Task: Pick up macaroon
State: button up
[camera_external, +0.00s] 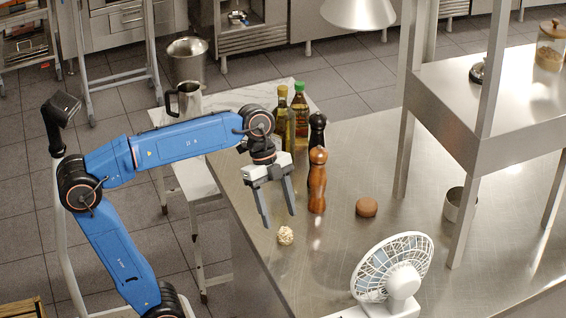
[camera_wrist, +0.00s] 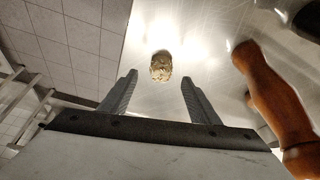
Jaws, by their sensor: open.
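A small pale, lumpy ball, which looks like the macaroon (camera_external: 285,235), sits on the steel counter near its left edge. In the wrist view the macaroon (camera_wrist: 160,66) appears tan and rough, just beyond the fingertips and centred between them. My gripper (camera_external: 279,219) is open and empty, pointing down above and slightly behind the macaroon. Its two grey fingers also show in the wrist view (camera_wrist: 159,78), apart from each other and not visibly touching anything.
A wooden pepper mill (camera_external: 317,182) stands close to the right of my gripper, with a dark mill (camera_external: 317,131) and oil bottles (camera_external: 300,112) behind. A brown round item (camera_external: 366,207) lies farther right. A white fan (camera_external: 393,268) stands in front. The counter's left edge is near.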

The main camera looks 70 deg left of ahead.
aim_at(285, 235)
jog(key=shift+a+x, duration=0.2)
jog(key=shift+x, duration=2.55)
jog(key=c, duration=1.1)
